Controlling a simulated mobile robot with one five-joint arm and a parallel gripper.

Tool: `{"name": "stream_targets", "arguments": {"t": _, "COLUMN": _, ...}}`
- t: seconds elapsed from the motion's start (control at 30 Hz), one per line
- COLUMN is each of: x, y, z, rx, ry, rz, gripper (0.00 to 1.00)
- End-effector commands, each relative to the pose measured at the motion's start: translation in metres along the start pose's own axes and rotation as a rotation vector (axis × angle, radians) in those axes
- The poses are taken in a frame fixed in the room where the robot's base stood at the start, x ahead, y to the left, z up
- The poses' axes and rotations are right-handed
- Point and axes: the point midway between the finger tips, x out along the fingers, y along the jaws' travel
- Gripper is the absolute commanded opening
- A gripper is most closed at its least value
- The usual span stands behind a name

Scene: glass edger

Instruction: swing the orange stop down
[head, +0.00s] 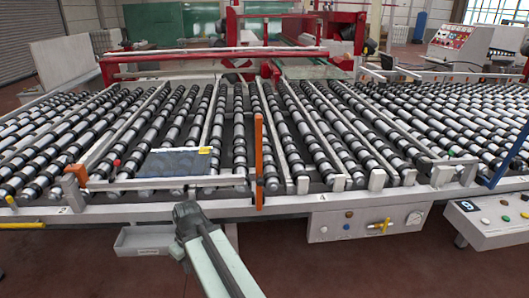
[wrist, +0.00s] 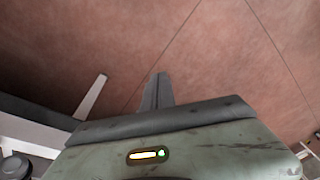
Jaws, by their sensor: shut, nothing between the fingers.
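The orange stop (head: 259,160) is a thin upright bar at the front edge of the roller table, near the middle of the head view. Its lower end is against the white front rail. My gripper (wrist: 158,78) shows in the wrist view with its fingers together and empty, above the reddish floor. In the head view my arm reaches up from the bottom, and its dark end is in front of the rail, left of and below the stop, apart from it. I cannot make out the fingers there.
A shorter orange piece (head: 76,174) is at the rail's left. A dark glass sheet (head: 174,163) lies on the rollers. A grey tray (head: 147,240) hangs under the rail beside my arm. A control box (head: 368,222) with a yellow valve is at right. A blue bar (head: 508,158) stands far right.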

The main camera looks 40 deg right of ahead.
Motion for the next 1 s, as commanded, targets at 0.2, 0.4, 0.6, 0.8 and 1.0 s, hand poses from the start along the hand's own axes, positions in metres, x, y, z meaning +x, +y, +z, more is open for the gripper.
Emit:
{"name": "stream_targets", "arguments": {"t": 0.2, "x": -0.183, "y": 0.143, "z": 0.013, "rx": -0.280, "ry": 0.261, "rz": 0.026, "gripper": 0.00}}
{"name": "stream_targets", "arguments": {"t": 0.4, "x": -0.297, "y": 0.251, "z": 0.059, "rx": -0.500, "ry": 0.426, "rz": 0.211, "gripper": 0.00}}
{"name": "stream_targets", "arguments": {"t": 0.6, "x": -0.342, "y": 0.298, "z": 0.092, "rx": -0.606, "ry": 0.466, "rz": 0.339, "gripper": 0.00}}
{"name": "stream_targets", "arguments": {"t": 0.8, "x": -0.340, "y": 0.302, "z": 0.095, "rx": -0.622, "ry": 0.469, "rz": 0.354, "gripper": 0.00}}
{"name": "stream_targets", "arguments": {"t": 1.0, "x": -0.339, "y": 0.302, "z": 0.095, "rx": -0.621, "ry": 0.468, "rz": 0.352, "gripper": 0.00}}
